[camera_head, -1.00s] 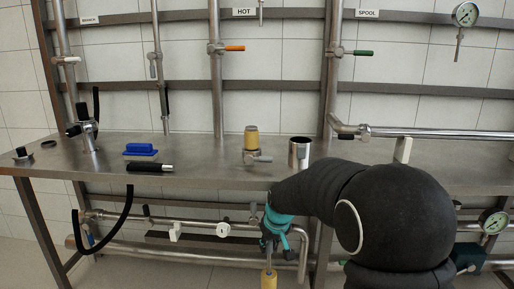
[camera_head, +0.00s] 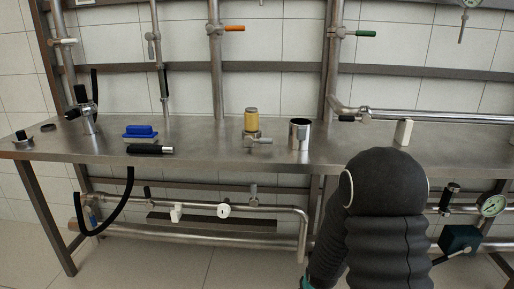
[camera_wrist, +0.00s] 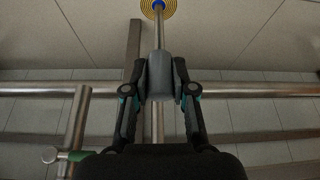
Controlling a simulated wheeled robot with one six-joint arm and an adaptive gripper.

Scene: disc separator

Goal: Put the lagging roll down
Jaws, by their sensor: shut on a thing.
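My gripper (camera_wrist: 160,78) is shut in the wrist view. In the head view only a teal bit of my gripper shows at the bottom edge, below the bench front, and the roll is out of sight.
The steel bench (camera_head: 215,150) carries a blue block (camera_head: 140,131), a black-sleeved piece (camera_head: 150,149), a yellow-topped valve (camera_head: 251,119) and a steel cup (camera_head: 299,134). Bare bench lies between them. Pipes (camera_head: 265,210) run below. A pipe (camera_wrist: 60,90) crosses the wrist view.

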